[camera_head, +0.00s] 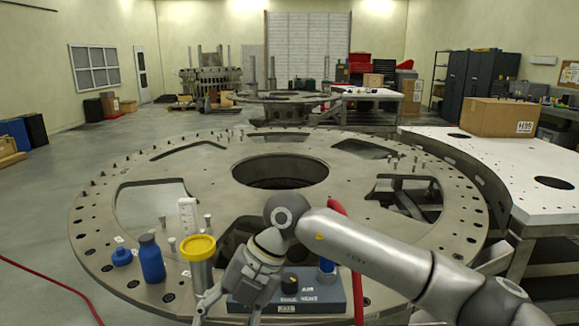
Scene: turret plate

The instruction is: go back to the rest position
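My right arm comes in from the right, and its gripper (230,310) hangs low over the near edge of the round turret plate (330,137). Its fingers look spread apart, with nothing seen between them; the tips are close to the bottom of the picture. The gripper is in front of a dark blue-grey box (330,298) with a black knob and partly hides it. My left gripper is not in view.
Left of the gripper stand a yellow-topped grey canister (200,262), a blue bottle (151,260) and a white marked cylinder (188,216). A red hose (356,295) passes by my arm. A white table (470,150) with a cardboard box (497,117) is at right.

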